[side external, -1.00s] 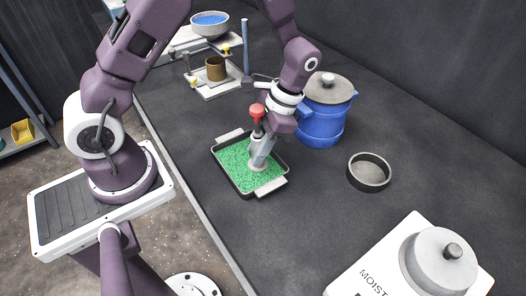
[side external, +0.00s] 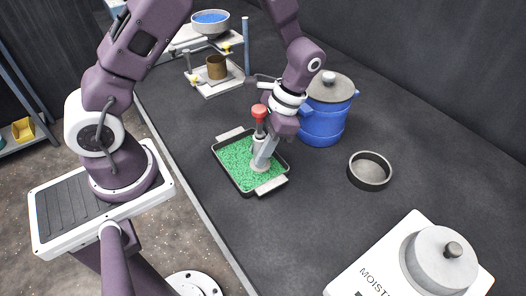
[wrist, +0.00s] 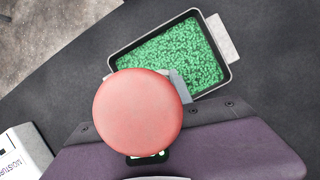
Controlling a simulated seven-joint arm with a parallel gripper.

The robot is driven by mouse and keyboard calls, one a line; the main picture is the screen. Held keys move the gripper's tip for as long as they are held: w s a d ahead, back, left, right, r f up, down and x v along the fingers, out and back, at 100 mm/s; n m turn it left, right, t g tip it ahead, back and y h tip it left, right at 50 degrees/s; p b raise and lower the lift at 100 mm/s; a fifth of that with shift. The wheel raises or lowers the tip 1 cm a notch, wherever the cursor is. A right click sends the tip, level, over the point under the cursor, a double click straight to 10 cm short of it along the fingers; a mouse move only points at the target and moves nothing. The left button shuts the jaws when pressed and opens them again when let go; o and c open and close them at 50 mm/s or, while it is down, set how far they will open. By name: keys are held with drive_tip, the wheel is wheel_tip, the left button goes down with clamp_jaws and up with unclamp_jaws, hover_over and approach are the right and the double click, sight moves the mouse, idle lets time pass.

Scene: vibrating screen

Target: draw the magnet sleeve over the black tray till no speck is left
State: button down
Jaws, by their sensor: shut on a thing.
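The black tray (side external: 222,164) lies on the dark bench, filled with green granules; it also shows in the wrist view (wrist: 116,53). My gripper (side external: 266,150) is shut on the magnet sleeve (side external: 259,144), a grey tube with a red knob on top. The sleeve is upright over the right part of the tray, its foot at the granules; I cannot tell whether it touches them. In the wrist view the red knob (wrist: 138,112) hides the sleeve's lower part and the fingertips. No dark specks can be made out among the granules.
A blue lidded drum (side external: 322,122) stands close behind my gripper. A shallow dark ring-shaped dish (side external: 369,170) is to the right. The moisture meter (side external: 437,262) is at the front right. A stand with a brown cup (side external: 216,67) and a blue-filled pan (side external: 210,22) is at the back.

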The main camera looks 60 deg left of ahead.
drive_tip(key=shift+a, duration=1.25)
drive_tip(key=shift+s+d, duration=0.3)
drive_tip(key=shift+d, duration=0.5)
drive_tip(key=shift+s+d, duration=0.3)
drive_tip(key=shift+d, duration=0.45)
drive_tip(key=shift+s+d, duration=0.3)
drive_tip(key=shift+d, duration=0.5)
drive_tip(key=shift+a, duration=2.4)
drive_tip(key=shift+d, duration=2.35)
drive_tip(key=shift+a, duration=2.3)
drive_tip(key=shift+s+d, duration=0.3)
drive_tip(key=shift+d, duration=0.45)
drive_tip(key=shift+s+d, duration=0.25)
drive_tip(key=shift+d, duration=0.45)
drive_tip(key=shift+s+d, duration=0.3)
drive_tip(key=shift+d, duration=0.45)
drive_tip(key=shift+a, duration=2.35)
drive_tip(key=shift+d, duration=2.35)
drive_tip(key=shift+a, duration=2.3)
wheel_tip(320, 180, up, 8)
drive_tip(key=shift+r, duration=0.15)
